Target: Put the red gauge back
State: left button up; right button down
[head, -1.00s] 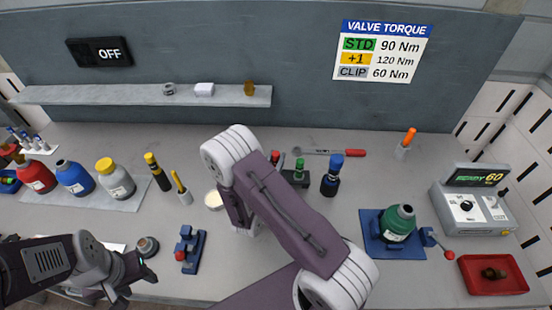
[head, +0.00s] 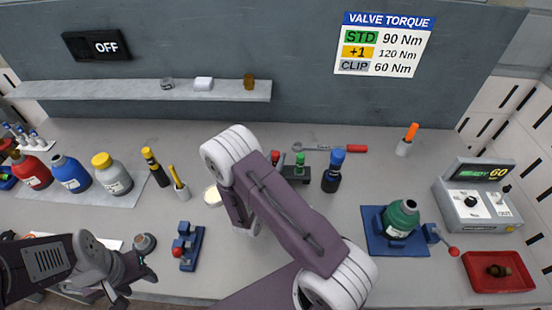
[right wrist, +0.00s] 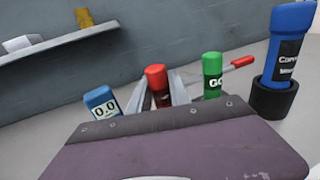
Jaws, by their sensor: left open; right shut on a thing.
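The red gauge (right wrist: 156,77) stands nearly upright between the fingers of my right gripper (right wrist: 161,92) in the right wrist view. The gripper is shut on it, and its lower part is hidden. In the head view my right arm covers most of it; only its red top (head: 275,157) shows. A green gauge (right wrist: 212,76) marked GO stands just right of it, in a dark block (head: 297,175). I cannot tell whether the red gauge touches that block.
A blue device reading 0.0 (right wrist: 103,102) is left of the red gauge. A blue-capped bottle (head: 333,170) stands to the right, with a red-handled wrench (head: 345,148) behind.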

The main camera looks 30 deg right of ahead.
aim_at(276, 153)
jog(key=shift+f, duration=0.25)
jog(key=c, duration=1.1)
grip_release()
notch_tip(276, 153, up, 6)
jog(key=p, duration=0.4)
jog(key=shift+p, duration=0.3)
